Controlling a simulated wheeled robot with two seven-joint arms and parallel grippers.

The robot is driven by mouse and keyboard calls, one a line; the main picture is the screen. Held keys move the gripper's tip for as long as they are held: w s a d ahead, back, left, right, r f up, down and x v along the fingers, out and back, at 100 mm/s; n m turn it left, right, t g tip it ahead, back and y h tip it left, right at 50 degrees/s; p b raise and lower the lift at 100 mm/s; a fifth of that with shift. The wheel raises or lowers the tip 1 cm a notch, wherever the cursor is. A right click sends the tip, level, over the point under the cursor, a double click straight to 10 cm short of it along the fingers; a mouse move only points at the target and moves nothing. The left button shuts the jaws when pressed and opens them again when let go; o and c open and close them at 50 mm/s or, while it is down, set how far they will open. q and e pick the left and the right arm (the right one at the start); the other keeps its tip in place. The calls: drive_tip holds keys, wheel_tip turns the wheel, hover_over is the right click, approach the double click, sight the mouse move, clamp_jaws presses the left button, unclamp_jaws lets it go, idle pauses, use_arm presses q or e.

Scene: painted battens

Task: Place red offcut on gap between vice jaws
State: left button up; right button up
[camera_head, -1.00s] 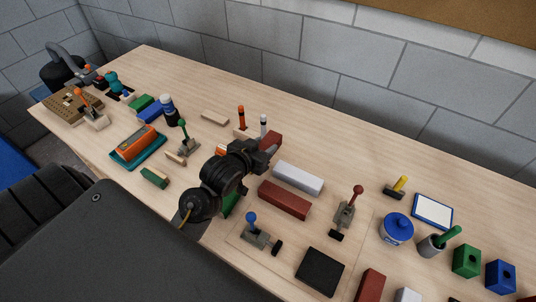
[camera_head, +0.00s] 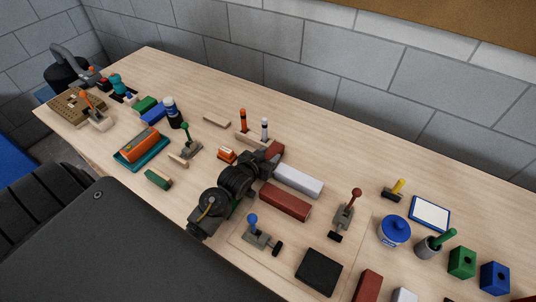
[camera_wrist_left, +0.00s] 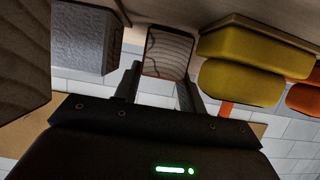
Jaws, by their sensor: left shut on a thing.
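The red offcut (camera_head: 274,149) is a small dark red block at the tip of my left gripper (camera_head: 266,157). In the left wrist view the offcut (camera_wrist_left: 168,52) shows its wood-grained face between the two fingers (camera_wrist_left: 160,85), which are shut on it. In the head view it is close to the far left end of a white batten (camera_head: 298,179); I cannot tell whether they touch. A longer red batten (camera_head: 285,201) lies in front of the white one. I cannot pick out the vice jaws or their gap with certainty. My right gripper is not in view.
A blue-handled clamp (camera_head: 256,235) and a red-handled clamp (camera_head: 346,212) stand near the battens, with a black block (camera_head: 319,271) in front. A small orange object (camera_head: 227,155) and orange and white posts (camera_head: 243,120) stand left of and behind my gripper.

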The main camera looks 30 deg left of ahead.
use_arm(q)
drive_tip(key=shift+f, duration=0.15)
drive_tip(key=o, duration=0.7)
